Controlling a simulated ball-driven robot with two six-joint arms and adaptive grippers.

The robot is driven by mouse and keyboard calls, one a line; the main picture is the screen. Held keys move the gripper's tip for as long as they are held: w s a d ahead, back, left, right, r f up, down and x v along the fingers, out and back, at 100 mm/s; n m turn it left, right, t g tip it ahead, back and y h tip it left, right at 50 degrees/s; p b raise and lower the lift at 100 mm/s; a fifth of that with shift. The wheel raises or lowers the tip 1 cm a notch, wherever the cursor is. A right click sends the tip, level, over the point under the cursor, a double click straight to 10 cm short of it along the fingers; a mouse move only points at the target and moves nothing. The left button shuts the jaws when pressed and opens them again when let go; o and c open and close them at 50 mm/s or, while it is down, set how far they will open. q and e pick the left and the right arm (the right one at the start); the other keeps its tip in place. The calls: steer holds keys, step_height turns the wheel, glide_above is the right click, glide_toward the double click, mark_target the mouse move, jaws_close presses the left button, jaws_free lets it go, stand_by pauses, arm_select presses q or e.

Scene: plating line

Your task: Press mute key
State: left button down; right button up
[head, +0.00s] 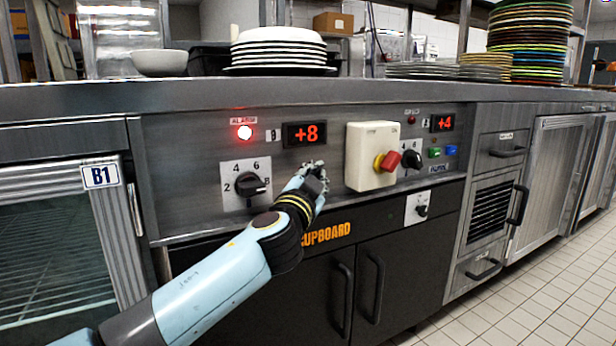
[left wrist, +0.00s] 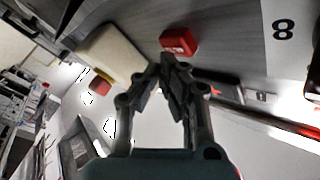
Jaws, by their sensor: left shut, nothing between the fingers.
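A red key (left wrist: 179,41) with small lettering, too blurred to read, shows on the steel panel (left wrist: 220,30) in the left wrist view, just beyond my left fingertips. It looks like the mute key. My left gripper (left wrist: 172,72) is shut with nothing in it, its tips close to the key; I cannot tell whether they touch. In the head view the left gripper (head: 314,172) is in front of the panel, below the +8 display (head: 304,134) and between a black dial (head: 251,185) and a cream box (head: 359,145). It hides the key there. My right gripper is not in view.
A red alarm lamp (head: 244,132) is lit at upper left of the panel. The cream box with a red and yellow switch (head: 387,161) juts out right of the gripper. Stacked white plates (head: 279,48) stand on the counter above; black cupboard doors (head: 385,300) are below.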

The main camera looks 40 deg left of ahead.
arm_select(q)
steer(key=shift+w+a, duration=0.2)
steer(key=shift+a, duration=0.3)
stand_by(0.8)
steer(key=shift+d, duration=0.15)
steer(key=shift+s+d, duration=0.4)
steer(key=shift+d, duration=0.35)
steer(key=shift+s+d+b, duration=0.15)
steer(key=shift+s+d, duration=0.15)
steer(key=shift+d, duration=0.5)
steer(key=shift+s+d+b, duration=0.15)
steer(key=shift+s+d, duration=0.2)
steer(key=shift+d, duration=0.4)
steer(key=shift+s+d+b, duration=0.15)
steer(key=shift+s+d, duration=0.15)
steer(key=shift+d, duration=0.5)
